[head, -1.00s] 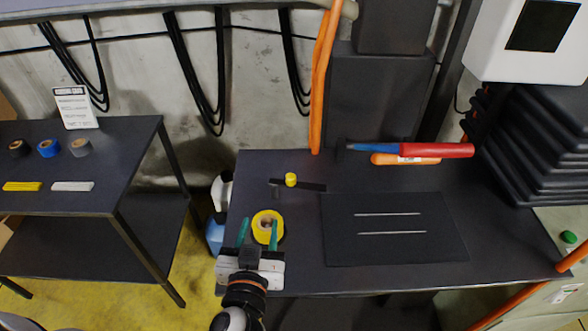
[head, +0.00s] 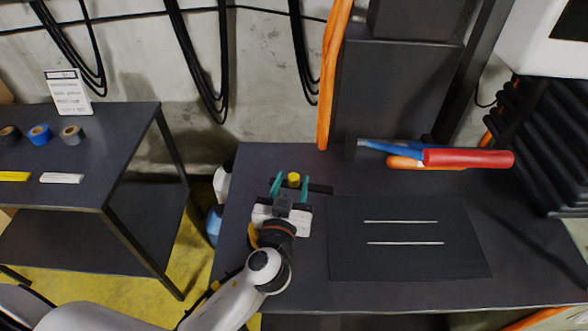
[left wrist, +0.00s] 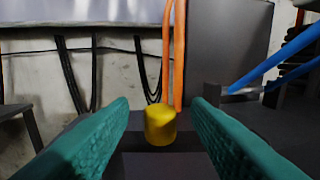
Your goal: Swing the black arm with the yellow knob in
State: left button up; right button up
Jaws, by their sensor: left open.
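The black arm (head: 319,188) lies along the back left of the dark table, and its yellow knob (head: 293,180) stands up from it. My left gripper (head: 291,184) is open, with its green fingers on either side of the knob in the head view. In the left wrist view the yellow knob (left wrist: 160,125) sits between the two open fingers, nearer the left one, without visible contact. The black arm's left part is hidden behind the gripper. My right gripper is not in view.
A roll of yellow tape (head: 254,236) is mostly hidden behind my left gripper. A black mat (head: 400,265) with two thin rods lies to the right. A red-and-blue tool (head: 468,158) and orange hoses (head: 330,85) are behind. A side table (head: 90,190) stands at the left.

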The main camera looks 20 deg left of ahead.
pick_arm(q)
jog(key=shift+w+a, duration=0.15)
jog(key=shift+w, duration=1.25)
jog(key=shift+c, duration=0.5)
grip_shut()
